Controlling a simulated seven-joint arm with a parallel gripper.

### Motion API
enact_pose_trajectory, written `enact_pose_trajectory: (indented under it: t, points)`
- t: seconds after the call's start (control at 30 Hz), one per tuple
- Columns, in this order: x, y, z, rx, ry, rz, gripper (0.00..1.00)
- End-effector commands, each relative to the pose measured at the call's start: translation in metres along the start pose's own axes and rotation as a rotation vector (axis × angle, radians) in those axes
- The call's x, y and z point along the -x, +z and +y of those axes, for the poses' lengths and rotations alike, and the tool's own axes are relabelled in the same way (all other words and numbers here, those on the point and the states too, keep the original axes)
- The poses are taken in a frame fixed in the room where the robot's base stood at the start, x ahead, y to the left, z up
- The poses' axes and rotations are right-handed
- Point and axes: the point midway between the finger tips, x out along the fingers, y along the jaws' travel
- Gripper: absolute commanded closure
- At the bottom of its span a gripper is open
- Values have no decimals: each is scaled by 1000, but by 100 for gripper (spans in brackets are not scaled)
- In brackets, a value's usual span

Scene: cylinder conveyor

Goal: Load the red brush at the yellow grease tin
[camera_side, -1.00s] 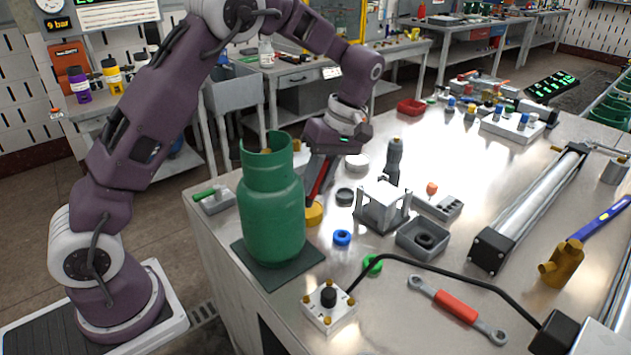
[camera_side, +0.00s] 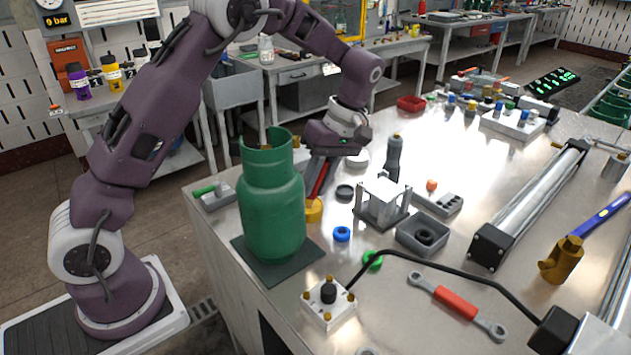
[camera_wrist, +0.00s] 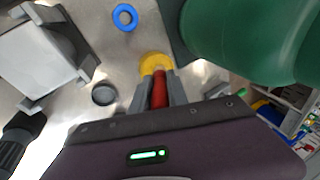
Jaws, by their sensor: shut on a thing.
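My gripper (camera_wrist: 160,88) is shut on the red brush, whose red handle (camera_wrist: 159,95) shows between the fingers in the wrist view. In the side view the brush (camera_side: 319,180) slants down beside the green gas cylinder. The yellow grease tin (camera_side: 313,209) sits on the bench at the lower end of the brush. In the wrist view the tin (camera_wrist: 153,62) lies right at the fingertips, with the brush end over or in it. The brush's bristles are hidden, so I cannot tell whether they touch the grease.
The green cylinder (camera_side: 272,205) stands on a dark mat close beside the tin. A blue ring (camera_side: 342,234), a dark round cap (camera_side: 345,192) and a grey block fixture (camera_side: 383,203) stand nearby. A wrench (camera_side: 457,307) lies at the front.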

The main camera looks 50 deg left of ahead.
Motion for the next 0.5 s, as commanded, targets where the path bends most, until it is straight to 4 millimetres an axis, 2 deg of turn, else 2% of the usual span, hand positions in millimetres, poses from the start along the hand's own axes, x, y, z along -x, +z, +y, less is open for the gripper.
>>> enact_pose_trajectory:
  t: [0.37, 0.5]
  points:
    - [0, 0, 0, 0, 0, 0, 100]
    - [7, -1, -2, 0, 2, 0, 100]
